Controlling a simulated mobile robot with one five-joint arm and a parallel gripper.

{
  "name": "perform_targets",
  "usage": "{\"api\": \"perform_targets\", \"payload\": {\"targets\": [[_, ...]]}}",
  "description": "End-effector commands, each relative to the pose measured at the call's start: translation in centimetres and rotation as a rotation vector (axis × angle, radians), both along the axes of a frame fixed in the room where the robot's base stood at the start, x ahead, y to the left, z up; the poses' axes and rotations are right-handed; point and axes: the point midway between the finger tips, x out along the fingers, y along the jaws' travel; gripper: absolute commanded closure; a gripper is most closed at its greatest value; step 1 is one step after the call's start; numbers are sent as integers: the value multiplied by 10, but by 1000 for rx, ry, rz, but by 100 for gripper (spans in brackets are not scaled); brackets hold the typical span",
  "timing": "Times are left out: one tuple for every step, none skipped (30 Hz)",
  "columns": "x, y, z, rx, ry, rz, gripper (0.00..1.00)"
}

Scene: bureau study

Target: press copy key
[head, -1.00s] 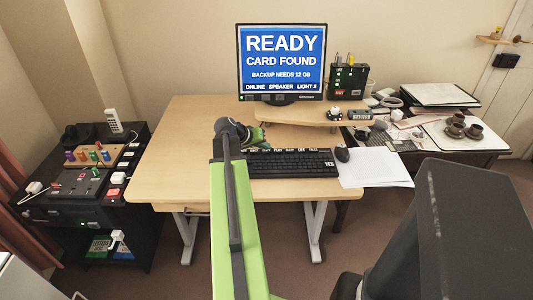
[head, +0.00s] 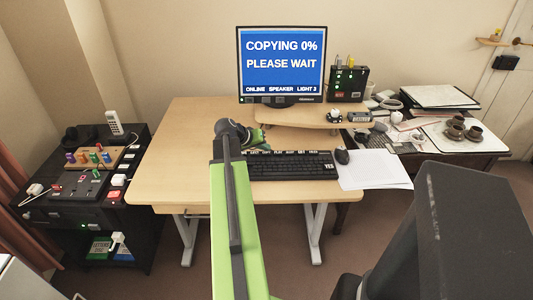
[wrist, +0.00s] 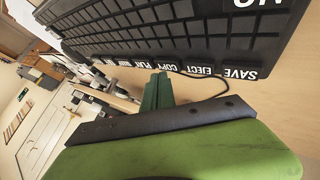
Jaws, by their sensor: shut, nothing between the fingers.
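The copy key (wrist: 175,68) is in the row of labelled keys along the back edge of the black keyboard (head: 290,165), between the eject key (wrist: 201,70) and the play key (wrist: 152,66). My gripper (wrist: 158,77) is shut and empty, with its green fingertips close to the copy and play keys in the wrist view. I cannot tell whether they touch a key. In the head view my gripper (head: 259,137) is by the back left of the keyboard, partly hidden by my arm. The monitor (head: 282,60) reads "COPYING 0% PLEASE WAIT".
The monitor stands on a raised shelf (head: 290,113) behind the keyboard, with a black box (head: 348,82) showing lights beside it. A mouse (head: 342,156) and white papers (head: 375,170) lie to the right. The desk's left side (head: 180,150) is clear.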

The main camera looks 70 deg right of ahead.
Motion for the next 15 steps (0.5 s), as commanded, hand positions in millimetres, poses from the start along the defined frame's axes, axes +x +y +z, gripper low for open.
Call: {"api": "perform_targets", "payload": {"targets": [[0, 0, 7, 0, 0, 0, 100], [0, 0, 8, 0, 0, 0, 100], [0, 0, 8, 0, 0, 0, 100], [0, 0, 8, 0, 0, 0, 100], [0, 0, 8, 0, 0, 0, 100], [0, 0, 7, 0, 0, 0, 100], [0, 0, 7, 0, 0, 0, 100], [0, 0, 7, 0, 0, 0, 100], [0, 0, 7, 0, 0, 0, 100], [0, 0, 7, 0, 0, 0, 100], [0, 0, 7, 0, 0, 0, 100], [0, 0, 7, 0, 0, 0, 100], [0, 0, 8, 0, 0, 0, 100], [0, 0, 10, 0, 0, 0, 100], [0, 0, 12, 0, 0, 0, 100]]}}
